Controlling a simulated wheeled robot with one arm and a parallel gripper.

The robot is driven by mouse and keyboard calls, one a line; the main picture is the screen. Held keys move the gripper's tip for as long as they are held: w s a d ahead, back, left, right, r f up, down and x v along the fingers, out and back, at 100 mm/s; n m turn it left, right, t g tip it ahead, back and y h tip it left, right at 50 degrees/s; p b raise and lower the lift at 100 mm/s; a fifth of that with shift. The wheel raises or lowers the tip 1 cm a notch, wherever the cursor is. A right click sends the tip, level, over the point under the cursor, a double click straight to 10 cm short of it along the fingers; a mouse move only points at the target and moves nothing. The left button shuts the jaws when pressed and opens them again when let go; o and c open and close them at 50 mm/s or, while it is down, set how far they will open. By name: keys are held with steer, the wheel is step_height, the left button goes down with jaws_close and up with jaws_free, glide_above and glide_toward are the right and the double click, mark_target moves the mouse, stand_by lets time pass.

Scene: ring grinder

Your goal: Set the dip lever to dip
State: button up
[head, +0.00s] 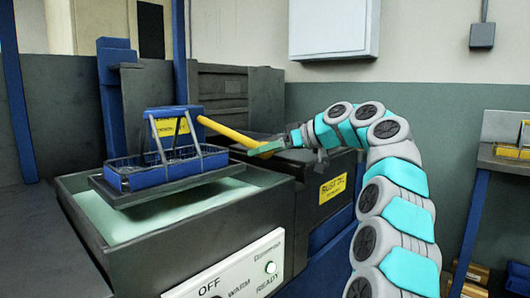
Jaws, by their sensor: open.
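The dip lever is a yellow bar (226,132) that runs from a blue bracket (160,118) down to the right. A blue basket (165,170) hangs from the bracket above the pale green liquid (130,218) of a dark tank (190,232). My gripper (272,144) is open at the right end of the lever, close to its tip. I cannot tell whether the fingers touch the lever or surround it. The finger area is small in the head view and partly overlaps the lever end.
A white panel (228,272) with OFF, WARM and READY labels and a lit lamp is on the tank's front. A dark box with a yellow label (333,188) stands to the right. A blue post (179,50) rises behind the lever. A shelf (500,160) is at the far right.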

jaws_close()
stand_by(0.5)
stand_by(0.3)
